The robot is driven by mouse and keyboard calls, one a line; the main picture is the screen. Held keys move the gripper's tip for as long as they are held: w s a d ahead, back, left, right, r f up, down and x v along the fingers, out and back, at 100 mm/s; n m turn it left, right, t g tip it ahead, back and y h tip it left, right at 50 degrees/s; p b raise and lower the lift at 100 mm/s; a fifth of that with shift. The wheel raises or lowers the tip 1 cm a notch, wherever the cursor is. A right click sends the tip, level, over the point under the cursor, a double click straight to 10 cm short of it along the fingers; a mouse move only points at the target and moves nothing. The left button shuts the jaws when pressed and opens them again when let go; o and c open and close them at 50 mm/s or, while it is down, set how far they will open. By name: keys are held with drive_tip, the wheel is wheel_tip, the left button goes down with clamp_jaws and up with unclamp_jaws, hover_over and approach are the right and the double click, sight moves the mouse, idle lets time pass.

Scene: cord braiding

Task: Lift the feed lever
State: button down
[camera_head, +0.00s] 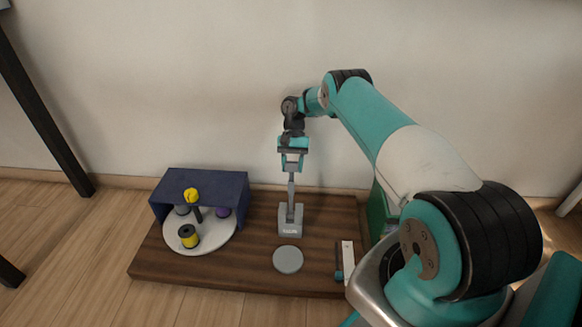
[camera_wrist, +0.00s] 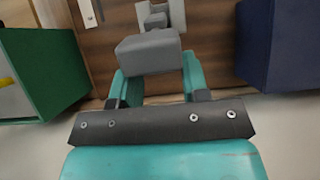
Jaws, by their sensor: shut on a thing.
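The feed lever (camera_head: 291,191) is a thin grey upright arm rising from a grey base block (camera_head: 290,228) in the middle of the board. In the wrist view the grey lever handle (camera_wrist: 149,53) sits between the teal fingers. My gripper (camera_head: 291,166) points down from above and is shut on the top of the lever; it also shows in the wrist view (camera_wrist: 152,84). The lever's pivot is too small to make out.
The dark wooden board (camera_head: 166,268) carries a blue open-fronted housing (camera_head: 205,183) with a white round plate (camera_head: 215,238) holding several spools. A grey disc (camera_head: 288,259) lies in front of the lever base. A white strip (camera_head: 348,262) and green box (camera_head: 377,213) are at right.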

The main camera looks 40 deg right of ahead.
drive_tip(key=shift+s+f, duration=0.2)
drive_tip(key=shift+f, duration=0.1)
drive_tip(key=c, duration=0.6)
unclamp_jaws()
drive_tip(key=shift+w+r, duration=0.1)
drive_tip(key=shift+r, duration=0.1)
drive_tip(key=shift+r, duration=0.25)
wheel_tip(320, 180, up, 19)
drive_tip(key=p, duration=1.5)
drive_tip(key=shift+r+p, duration=0.2)
drive_tip(key=shift+p, duration=0.1)
